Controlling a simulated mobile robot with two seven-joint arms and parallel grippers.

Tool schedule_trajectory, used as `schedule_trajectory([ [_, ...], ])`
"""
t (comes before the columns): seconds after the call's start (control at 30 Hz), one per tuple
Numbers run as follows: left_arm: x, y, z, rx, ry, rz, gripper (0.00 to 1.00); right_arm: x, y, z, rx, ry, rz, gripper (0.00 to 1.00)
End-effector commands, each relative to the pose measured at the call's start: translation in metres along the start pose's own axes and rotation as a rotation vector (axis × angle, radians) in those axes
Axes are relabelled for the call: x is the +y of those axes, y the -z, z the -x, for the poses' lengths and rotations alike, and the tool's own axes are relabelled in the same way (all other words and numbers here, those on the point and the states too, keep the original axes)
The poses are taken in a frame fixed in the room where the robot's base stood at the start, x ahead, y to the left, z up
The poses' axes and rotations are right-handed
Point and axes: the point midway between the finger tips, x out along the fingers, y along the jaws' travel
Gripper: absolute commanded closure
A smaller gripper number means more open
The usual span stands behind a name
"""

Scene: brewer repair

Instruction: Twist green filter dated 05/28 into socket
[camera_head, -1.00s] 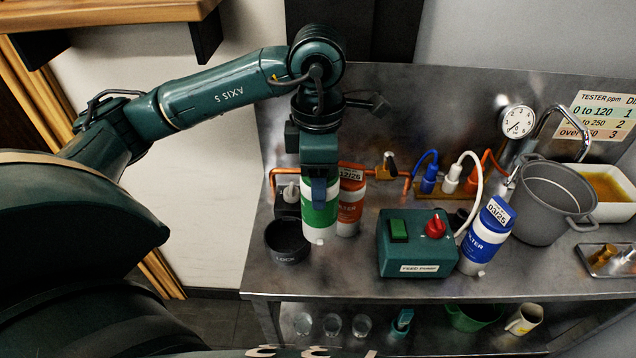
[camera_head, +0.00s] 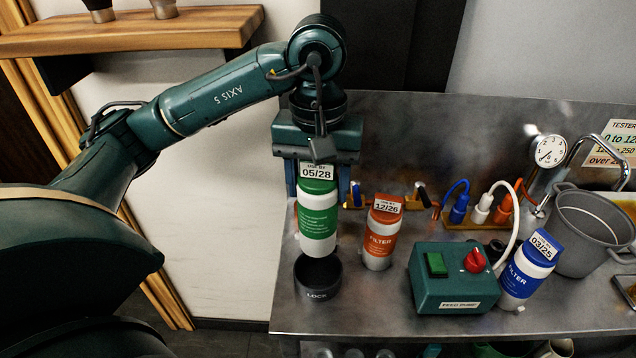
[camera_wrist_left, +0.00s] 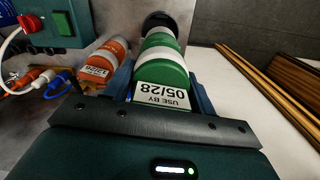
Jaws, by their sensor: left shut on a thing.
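The green filter (camera_head: 318,219) is a white bottle with a green band and cap and a label reading 05/28. My left gripper (camera_head: 318,190) is shut on its upper part and holds it upright, slightly tilted. The black socket (camera_head: 318,280), marked LOCK, stands on the steel counter under the filter. The filter's lower end is just above the socket's opening; whether they touch is unclear. The left wrist view shows the green filter (camera_wrist_left: 162,65) between the fingers, with the dark socket (camera_wrist_left: 158,20) beyond its far end. My right gripper is not in view.
An orange filter (camera_head: 381,235) dated 12/26 stands close right of the socket. The green feed pump box (camera_head: 450,278) with a red knob and a blue filter (camera_head: 528,270) dated 03/25 are further right. The counter's front edge (camera_head: 420,331) is near.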

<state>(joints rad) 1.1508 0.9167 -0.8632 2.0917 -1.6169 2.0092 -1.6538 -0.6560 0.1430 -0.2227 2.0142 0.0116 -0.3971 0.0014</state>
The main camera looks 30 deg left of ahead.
Motion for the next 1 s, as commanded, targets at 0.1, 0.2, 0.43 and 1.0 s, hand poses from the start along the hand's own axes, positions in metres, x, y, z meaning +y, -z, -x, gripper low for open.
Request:
schedule_trajectory([
  [0.1,0.0,0.0,-0.006,0.001,-0.001,-0.006,0.67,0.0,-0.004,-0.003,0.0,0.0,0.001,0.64],
  [0.2,0.0,0.0,-0.013,0.002,0.0,-0.005,0.67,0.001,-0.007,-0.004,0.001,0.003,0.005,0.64],
  [0.43,0.0,0.0,-0.032,0.0,0.0,-0.004,0.67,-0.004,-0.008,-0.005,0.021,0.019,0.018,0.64],
  [1.0,0.0,0.0,-0.079,0.002,-0.001,-0.003,0.67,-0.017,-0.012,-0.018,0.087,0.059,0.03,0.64],
])
